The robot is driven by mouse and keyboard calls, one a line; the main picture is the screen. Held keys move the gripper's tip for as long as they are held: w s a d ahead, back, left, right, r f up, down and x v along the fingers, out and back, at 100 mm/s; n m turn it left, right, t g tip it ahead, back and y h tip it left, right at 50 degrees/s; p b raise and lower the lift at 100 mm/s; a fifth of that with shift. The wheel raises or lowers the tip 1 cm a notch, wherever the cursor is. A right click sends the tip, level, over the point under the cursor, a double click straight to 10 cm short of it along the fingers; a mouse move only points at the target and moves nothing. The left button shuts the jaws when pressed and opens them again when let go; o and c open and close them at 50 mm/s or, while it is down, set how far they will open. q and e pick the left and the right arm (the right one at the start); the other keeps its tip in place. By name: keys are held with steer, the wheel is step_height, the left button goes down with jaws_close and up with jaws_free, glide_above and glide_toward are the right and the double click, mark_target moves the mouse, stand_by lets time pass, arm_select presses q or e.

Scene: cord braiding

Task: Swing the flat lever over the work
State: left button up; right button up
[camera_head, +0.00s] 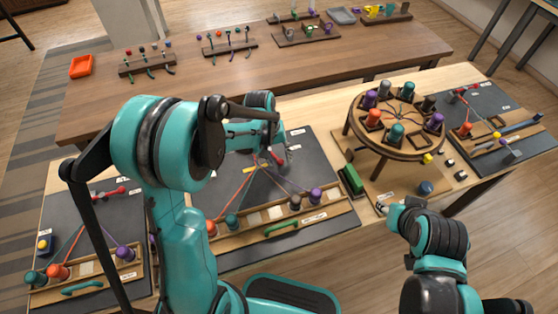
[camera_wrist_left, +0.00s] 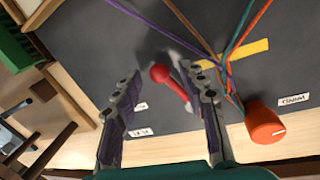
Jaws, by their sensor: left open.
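My left gripper (camera_head: 270,155) is low over the dark middle work board (camera_head: 225,180). In the left wrist view its fingers (camera_wrist_left: 165,85) are open and apart. Coloured cords (camera_wrist_left: 228,50) meet near a yellow strip (camera_wrist_left: 245,47), right of the fingers. An orange knob (camera_wrist_left: 263,122) stands at the right. In the head view the gripper hides most of the lever. My right gripper (camera_head: 384,207) is by the table's front edge, its fingers unclear.
A wooden rail (camera_head: 270,235) with several coloured bobbins and a green handle runs along the board's front. A round stand (camera_head: 400,145) with bobbins is to the right, beside a green block (camera_head: 352,180). Similar boards lie at far left and right. A back table (camera_head: 250,70) holds racks.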

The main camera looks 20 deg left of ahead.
arm_select(q)
steer(key=shift+d+f, duration=0.1)
steer(key=shift+f, duration=0.3)
jaws_close()
